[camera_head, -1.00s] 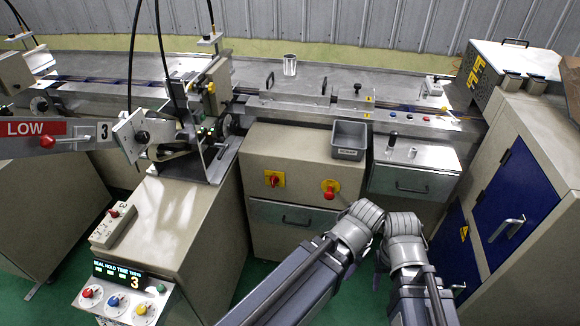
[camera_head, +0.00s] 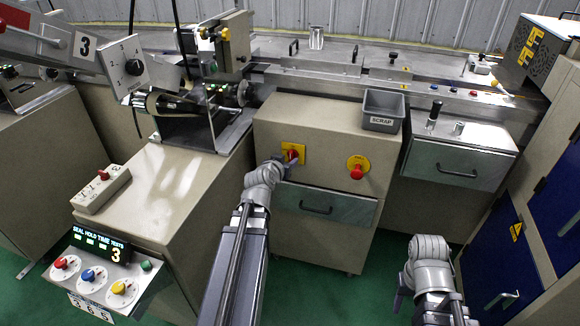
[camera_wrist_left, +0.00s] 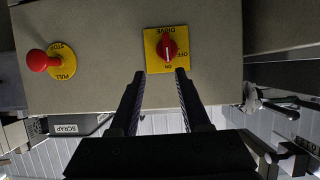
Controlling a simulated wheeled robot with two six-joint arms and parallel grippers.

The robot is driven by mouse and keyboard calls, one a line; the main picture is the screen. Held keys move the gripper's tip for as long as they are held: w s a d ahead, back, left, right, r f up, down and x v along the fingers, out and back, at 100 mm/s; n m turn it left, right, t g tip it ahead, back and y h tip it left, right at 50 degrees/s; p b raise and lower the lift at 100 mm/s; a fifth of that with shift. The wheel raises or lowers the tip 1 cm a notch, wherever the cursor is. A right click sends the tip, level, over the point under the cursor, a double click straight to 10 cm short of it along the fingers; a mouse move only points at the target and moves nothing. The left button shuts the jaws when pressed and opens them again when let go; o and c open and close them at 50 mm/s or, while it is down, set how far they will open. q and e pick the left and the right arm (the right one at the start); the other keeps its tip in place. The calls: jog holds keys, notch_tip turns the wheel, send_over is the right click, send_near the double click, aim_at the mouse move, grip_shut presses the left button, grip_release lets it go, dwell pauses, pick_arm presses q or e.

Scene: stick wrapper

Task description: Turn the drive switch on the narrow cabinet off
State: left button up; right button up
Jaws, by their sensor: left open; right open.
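The drive switch (camera_head: 292,154) is a red rotary knob on a yellow plate on the front of the narrow beige cabinet (camera_head: 330,140). In the left wrist view the switch (camera_wrist_left: 168,47) appears upside down, with DRIVE, OFF and ON lettering; its white mark seems to point to ON. My left gripper (camera_wrist_left: 160,73) is open and empty, its fingertips apart in front of the plate, one to each side of the knob. In the head view the left gripper (camera_head: 280,163) partly covers the plate. My right gripper (camera_head: 399,296) is open, low on the right, away from the cabinet.
A red stop button (camera_head: 356,172) on a yellow disc sits right of the switch. A drawer (camera_head: 325,205) with a handle is below, and a grey scrap bin (camera_head: 383,109) is above. A control panel (camera_head: 100,278) stands at lower left. Green floor is clear between the arms.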

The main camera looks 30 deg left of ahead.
aim_at(290, 154)
pick_arm(q)
jog(key=shift+a+b+x, duration=0.2)
jog(key=shift+b+x, duration=0.3)
jog(key=shift+x, duration=0.8)
jog(key=shift+a+b+x, duration=0.2)
jog(key=shift+b+x, duration=0.3)
jog(key=shift+x, duration=0.85)
jog(key=shift+a+b+x, duration=0.25)
jog(key=shift+b+x, duration=0.25)
jog(key=shift+x, duration=0.8)
jog(key=shift+s+r, duration=0.1)
jog(key=shift+r, duration=0.05)
grip_shut()
